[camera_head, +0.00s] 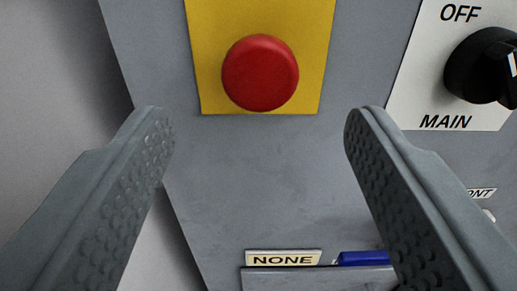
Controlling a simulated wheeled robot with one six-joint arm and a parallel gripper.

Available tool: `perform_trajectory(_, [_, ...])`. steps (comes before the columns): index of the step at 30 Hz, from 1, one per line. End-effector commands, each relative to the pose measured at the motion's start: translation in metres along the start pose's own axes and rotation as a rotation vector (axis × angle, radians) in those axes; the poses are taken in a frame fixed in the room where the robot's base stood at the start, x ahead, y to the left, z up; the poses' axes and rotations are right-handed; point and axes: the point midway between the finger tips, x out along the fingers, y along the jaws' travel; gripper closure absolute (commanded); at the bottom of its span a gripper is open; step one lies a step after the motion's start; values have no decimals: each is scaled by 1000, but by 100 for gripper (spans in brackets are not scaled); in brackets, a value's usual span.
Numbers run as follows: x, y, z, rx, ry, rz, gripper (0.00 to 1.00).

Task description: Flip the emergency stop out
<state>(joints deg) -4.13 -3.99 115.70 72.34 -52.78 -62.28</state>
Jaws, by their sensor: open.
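The emergency stop is a round red button (260,73) on a yellow plate (313,50), fixed to a grey panel (265,180). It shows near the top middle of the view. My gripper (260,125) is open and empty. Its two dark grey fingers stand wide apart, one low on each side of the view. The button appears above and between the fingertips, and neither finger appears to touch it. The distance from the fingertips to the panel is hard to tell.
A black rotary knob (482,66) on a white plate marked OFF and MAIN (425,85) is at the upper right. A NONE label (284,257) and a blue part (361,258) sit below. A partly hidden label is at right. The panel's left edge borders a grey wall (55,80).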

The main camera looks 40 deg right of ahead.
Motion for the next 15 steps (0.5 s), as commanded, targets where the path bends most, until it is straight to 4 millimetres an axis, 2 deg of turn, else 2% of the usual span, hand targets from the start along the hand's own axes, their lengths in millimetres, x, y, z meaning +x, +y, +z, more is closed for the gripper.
perform_trajectory(1, [-12,-1,0,2,0,-4,40])
perform_trajectory(6, [-46,0,0,0,0,-4,40])
perform_trajectory(15, [-97,-1,0,0,0,-4,40])
